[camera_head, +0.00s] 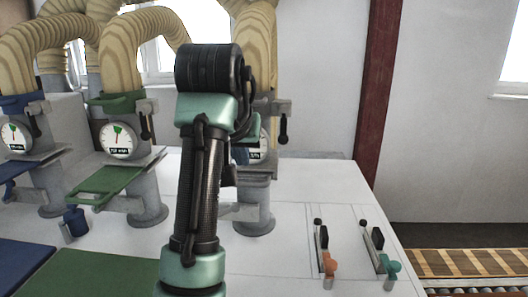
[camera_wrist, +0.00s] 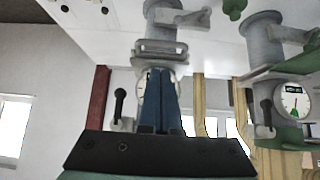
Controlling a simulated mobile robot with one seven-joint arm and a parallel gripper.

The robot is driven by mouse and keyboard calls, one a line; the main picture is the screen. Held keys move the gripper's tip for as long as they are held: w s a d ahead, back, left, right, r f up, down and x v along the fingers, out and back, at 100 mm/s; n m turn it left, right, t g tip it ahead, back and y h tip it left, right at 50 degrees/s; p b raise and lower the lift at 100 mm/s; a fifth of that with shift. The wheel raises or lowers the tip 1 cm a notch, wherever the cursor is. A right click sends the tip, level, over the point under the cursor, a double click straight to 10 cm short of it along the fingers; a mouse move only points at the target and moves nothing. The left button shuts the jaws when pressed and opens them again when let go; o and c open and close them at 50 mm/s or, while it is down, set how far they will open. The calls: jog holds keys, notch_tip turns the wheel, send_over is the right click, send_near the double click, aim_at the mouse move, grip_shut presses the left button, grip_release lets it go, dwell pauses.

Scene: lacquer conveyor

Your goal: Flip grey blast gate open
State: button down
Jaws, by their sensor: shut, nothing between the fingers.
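The grey blast gate is on the right-hand pipe (camera_head: 254,212), largely hidden behind my arm in the head view. Its black-knobbed lever (camera_head: 283,125) hangs down at the right of the gauge (camera_head: 263,147). In the wrist view, which is upside down, the grey slotted gate body (camera_wrist: 160,48) is just beyond my fingertips, and the black lever (camera_wrist: 119,103) stands to their left. My gripper (camera_wrist: 161,72) has its blue fingers together and empty, in front of the gauge. I cannot tell whether the fingertips touch the gate.
A green gate with a green plate (camera_head: 106,184) stands to the left, and a blue gate (camera_head: 22,104) farther left. Two small levers (camera_head: 321,240) (camera_head: 370,240) stand in slots on the white table (camera_head: 300,185) at right. A roller conveyor (camera_head: 465,263) is beyond.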

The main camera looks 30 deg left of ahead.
aim_at(246, 184)
jog(key=shift+s+r, duration=0.1)
jog(key=shift+s, duration=0.2)
jog(key=shift+a, duration=0.1)
jog(key=p+x, duration=0.5)
jog(key=x, duration=0.4)
jog(key=shift+w+a+f, duration=0.1)
jog(key=shift+w+f, duration=0.25)
jog(key=shift+f, duration=0.1)
